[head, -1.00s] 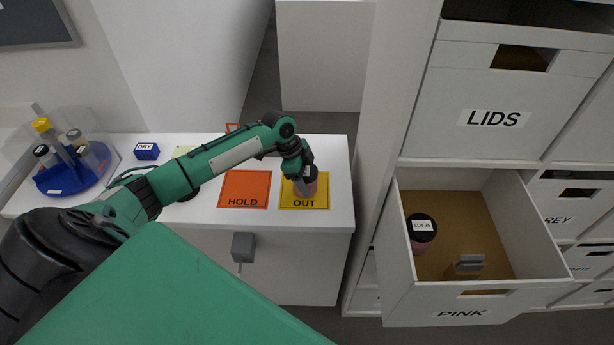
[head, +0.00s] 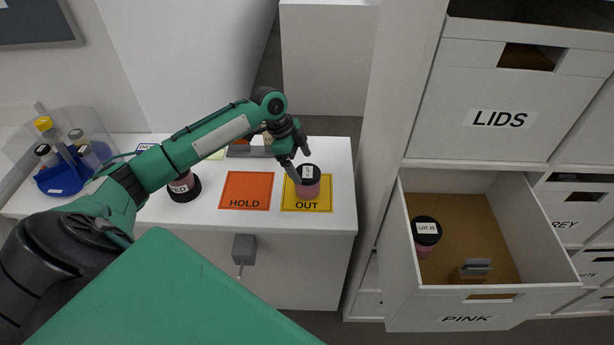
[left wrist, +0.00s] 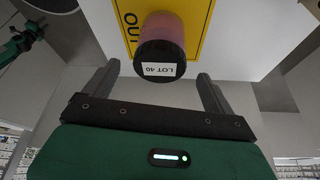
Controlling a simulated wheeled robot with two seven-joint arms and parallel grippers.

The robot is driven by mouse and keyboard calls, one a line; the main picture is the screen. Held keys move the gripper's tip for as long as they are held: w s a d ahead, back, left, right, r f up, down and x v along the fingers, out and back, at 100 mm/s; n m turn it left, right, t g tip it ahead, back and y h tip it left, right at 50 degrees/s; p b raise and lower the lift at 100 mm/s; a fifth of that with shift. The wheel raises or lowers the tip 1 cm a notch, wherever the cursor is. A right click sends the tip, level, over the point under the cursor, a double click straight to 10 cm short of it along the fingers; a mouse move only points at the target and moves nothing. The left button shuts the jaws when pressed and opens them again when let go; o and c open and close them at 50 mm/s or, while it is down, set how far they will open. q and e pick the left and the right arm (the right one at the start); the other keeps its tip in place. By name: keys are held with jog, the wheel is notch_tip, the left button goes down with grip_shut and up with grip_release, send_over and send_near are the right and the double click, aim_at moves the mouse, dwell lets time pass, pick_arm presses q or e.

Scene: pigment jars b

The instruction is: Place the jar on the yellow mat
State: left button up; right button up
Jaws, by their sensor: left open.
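A pink jar with a black lid (head: 307,183) stands upright on the yellow mat marked OUT (head: 325,205). In the left wrist view the jar (left wrist: 162,45) shows a LOT 40 label on its lid, and the yellow mat (left wrist: 205,12) lies under it. My left gripper (head: 297,165) is open and empty, just above and behind the jar. In the left wrist view its fingers (left wrist: 160,80) are spread wide, with the jar beyond their tips and apart from them. My right gripper is not in view.
An orange HOLD mat (head: 246,190) lies left of the yellow mat. Another dark-lidded jar (head: 183,187) stands further left, partly behind my arm. An open PINK drawer (head: 470,300) at the right holds a LOT 25 jar (head: 426,232). A blue rack (head: 62,178) stands far left.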

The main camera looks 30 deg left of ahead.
pick_arm(q)
jog(key=v, duration=0.5)
jog(key=shift+b, duration=0.3)
jog(key=shift+f, duration=0.1)
